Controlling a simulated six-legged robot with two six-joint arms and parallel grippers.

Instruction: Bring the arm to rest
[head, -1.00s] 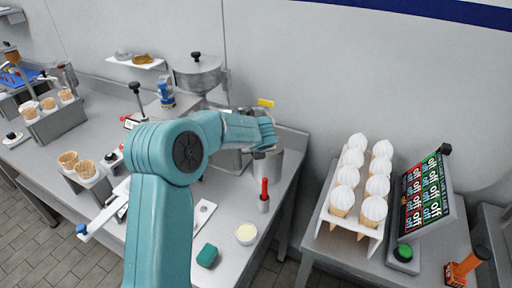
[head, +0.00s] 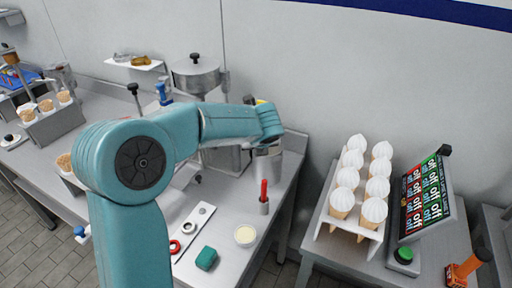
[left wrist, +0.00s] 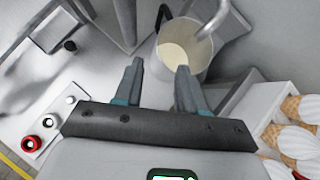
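My left arm (head: 140,160) comes up from the bottom left in the head view, its elbow bent and its forearm reaching right over the steel table (head: 225,225). Its wrist end is above a metal container (head: 268,166); the fingers do not show clearly there. In the left wrist view my left gripper (left wrist: 158,70) is open, its two dark fingers apart with nothing between them. A round container holding cream-coloured stuff (left wrist: 182,45) lies beyond the fingertips; I cannot tell whether they touch it. My right gripper is in neither view.
A white rack (head: 345,222) of several white-topped cones stands right, beside a screen (head: 425,195) and green button (head: 403,254). A hopper machine (head: 195,78) stands behind my forearm.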

